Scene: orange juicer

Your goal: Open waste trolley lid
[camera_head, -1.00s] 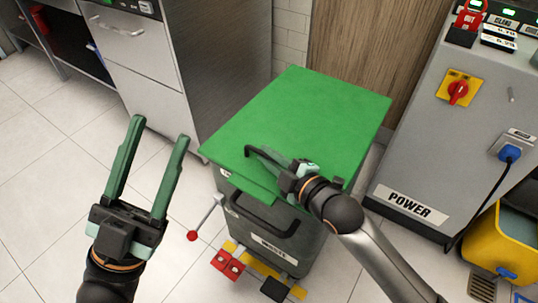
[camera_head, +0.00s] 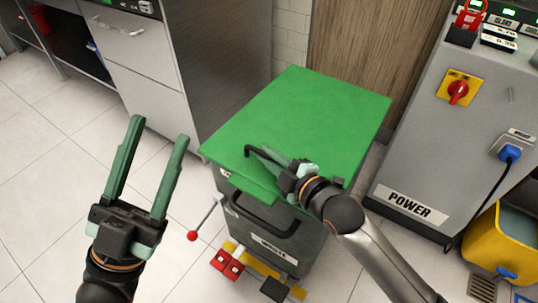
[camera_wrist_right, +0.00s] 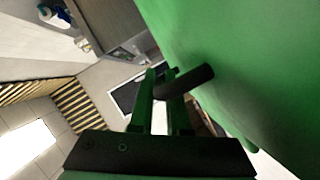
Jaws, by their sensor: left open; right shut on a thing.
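The waste trolley (camera_head: 268,222) is a dark bin with a flat green lid (camera_head: 300,115) lying over its top. A black bar handle (camera_head: 262,154) stands at the lid's front edge; it also shows in the right wrist view (camera_wrist_right: 188,82). My right gripper (camera_head: 272,158) is at that edge, shut on the handle, with the handle between its fingers in the right wrist view (camera_wrist_right: 160,88). My left gripper (camera_head: 158,140) is open and empty, left of the trolley and apart from it.
A grey power cabinet (camera_head: 455,120) and a yellow bucket (camera_head: 500,245) stand to the right. A steel cabinet (camera_head: 215,70) stands behind left. Tiled floor on the left is clear.

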